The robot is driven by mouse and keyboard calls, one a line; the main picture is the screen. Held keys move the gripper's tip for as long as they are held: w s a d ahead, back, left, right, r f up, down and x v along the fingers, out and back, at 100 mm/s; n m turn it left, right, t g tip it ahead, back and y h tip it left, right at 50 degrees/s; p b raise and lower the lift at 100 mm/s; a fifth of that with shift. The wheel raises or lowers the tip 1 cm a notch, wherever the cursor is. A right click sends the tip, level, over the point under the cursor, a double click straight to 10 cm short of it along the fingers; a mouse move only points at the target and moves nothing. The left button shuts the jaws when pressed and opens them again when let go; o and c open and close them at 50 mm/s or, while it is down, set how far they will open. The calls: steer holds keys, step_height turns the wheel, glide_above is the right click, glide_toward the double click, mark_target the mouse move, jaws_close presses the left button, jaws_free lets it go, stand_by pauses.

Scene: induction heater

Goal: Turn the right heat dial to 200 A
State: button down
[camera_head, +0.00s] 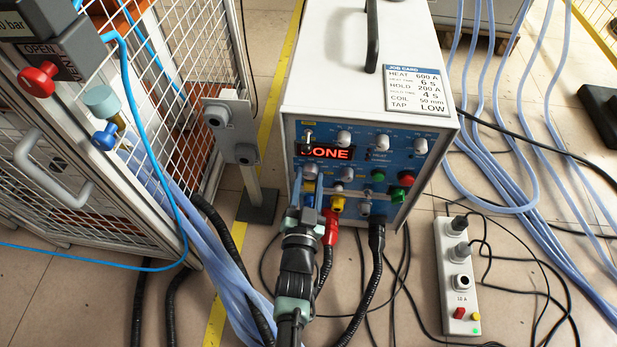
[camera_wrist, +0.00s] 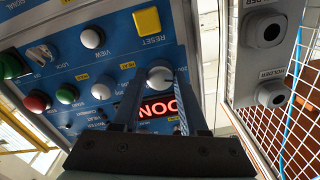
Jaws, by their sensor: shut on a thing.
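The heater's blue front panel (camera_head: 388,156) faces me, with rows of white knobs and a red lit display (camera_head: 327,152) that seems to read "DONE", partly covered. My gripper (camera_head: 309,182) is shut on a white dial (camera_head: 310,170) just below the display's left end. The wrist view shows the panel roughly upside down, with the gripper (camera_wrist: 160,80) fingers either side of the dial (camera_wrist: 159,74). The dial's scale and setting are not legible. Another white dial (camera_head: 347,174) sits just to its right. The job card (camera_head: 416,88) reads heat 600 A, hold 200 A.
A yellow reset button (camera_wrist: 147,21) and red and green buttons are close by. A grey holder post (camera_head: 243,152) and mesh cage (camera_head: 90,130) stand left. Black cables and a red connector (camera_head: 330,226) hang below the panel. A power strip (camera_head: 456,275) lies on the floor right.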

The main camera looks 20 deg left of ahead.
steer(key=shift+n, duration=0.9)
steer(key=shift+c, duration=2.2)
jaws_free()
steer(key=p+v, duration=0.6)
steer(key=v, duration=0.7)
